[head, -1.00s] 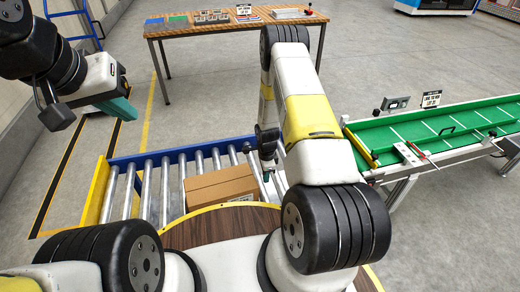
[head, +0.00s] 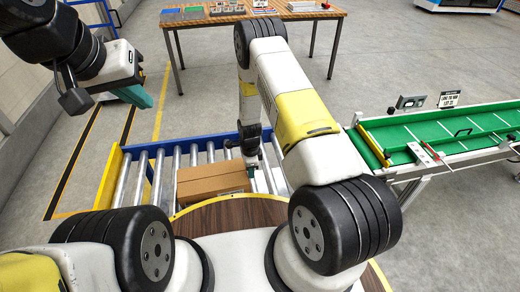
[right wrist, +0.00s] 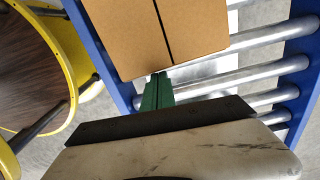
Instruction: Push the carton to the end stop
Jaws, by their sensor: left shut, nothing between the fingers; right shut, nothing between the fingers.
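The brown carton (head: 208,180) lies on the roller conveyor (head: 160,163), with rollers bare on both sides of it. A yellow plate (head: 108,178), which looks like the end stop, closes the conveyor's left end, and a gap separates it from the carton. My right gripper (head: 251,172) is shut and empty at the carton's right side. In the right wrist view its green fingertips (right wrist: 157,88) meet the edge of the carton (right wrist: 175,35); firm contact is hard to tell. My left gripper (head: 141,95) is shut and empty, raised clear at the upper left.
A round wooden top with a yellow rim (head: 232,215) stands close in front of the conveyor. A green belt conveyor (head: 430,135) is at the right. A work table (head: 250,18) with trays stands behind. The rollers left of the carton are clear.

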